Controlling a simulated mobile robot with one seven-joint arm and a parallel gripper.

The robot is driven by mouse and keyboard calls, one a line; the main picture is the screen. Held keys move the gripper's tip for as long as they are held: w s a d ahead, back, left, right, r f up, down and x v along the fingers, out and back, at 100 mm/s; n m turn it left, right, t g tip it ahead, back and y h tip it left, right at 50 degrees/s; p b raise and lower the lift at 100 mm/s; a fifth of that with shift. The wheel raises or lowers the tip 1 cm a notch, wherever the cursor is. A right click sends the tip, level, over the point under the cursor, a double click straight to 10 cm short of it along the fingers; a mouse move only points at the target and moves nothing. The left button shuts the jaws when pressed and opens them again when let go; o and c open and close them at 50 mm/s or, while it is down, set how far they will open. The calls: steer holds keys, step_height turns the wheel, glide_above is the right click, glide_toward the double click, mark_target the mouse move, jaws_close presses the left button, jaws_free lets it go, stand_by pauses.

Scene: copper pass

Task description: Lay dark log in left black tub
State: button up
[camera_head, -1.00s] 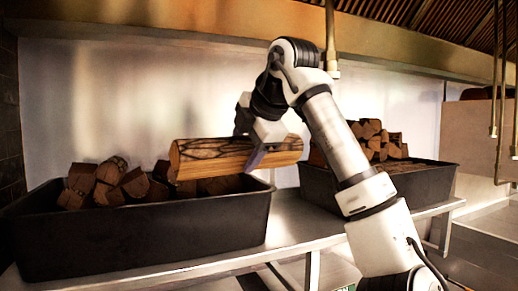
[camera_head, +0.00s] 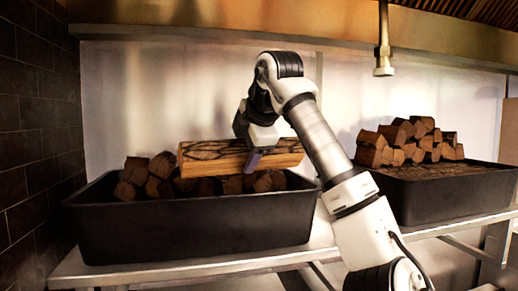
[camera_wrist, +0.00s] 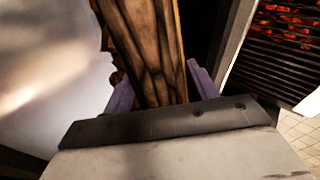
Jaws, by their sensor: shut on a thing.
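The dark log (camera_head: 220,154), light brown with dark charred streaks, lies level across the left black tub (camera_head: 190,232) in the head view, at the height of the logs in it or just above. I cannot tell whether it touches them. My gripper (camera_head: 252,160) is shut on the log right of its middle, one purple finger showing on the near side. In the wrist view the log (camera_wrist: 150,50) runs away from the palm between two purple fingers (camera_wrist: 163,90). The left tub holds several darker brown logs (camera_head: 133,178), partly hidden behind the held log.
A second black tub (camera_head: 440,195) with a pile of logs (camera_head: 410,140) stands on the right. Both tubs stand on a metal shelf (camera_head: 170,268). A brass pipe (camera_head: 383,40) hangs above; a dark brick wall (camera_head: 35,130) is at left. Glowing embers (camera_wrist: 290,20) show in the wrist view.

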steer(key=shift+w+a+f+b, duration=0.15)
steer(key=shift+w+a+f, duration=0.35)
steer(key=shift+a, duration=0.3)
steer(key=shift+w+a+f+b, duration=0.15)
steer(key=shift+w+a+f, duration=0.2)
steer(key=shift+a+f, duration=0.4)
steer(key=shift+w+a+f+b, duration=0.15)
steer(key=shift+w+a+f, duration=0.3)
steer(key=shift+a, duration=0.45)
steer(key=o, duration=1.6)
steer(key=shift+f, duration=0.15)
steer(key=shift+d, duration=0.1)
steer(key=b+v, duration=0.1)
steer(key=v, duration=1.1)
steer(key=shift+s+r, duration=0.1)
steer(key=shift+r, duration=0.3)
steer(key=shift+s+d+r, duration=0.2)
steer(key=shift+s+r, duration=0.2)
steer(key=shift+s, duration=0.05)
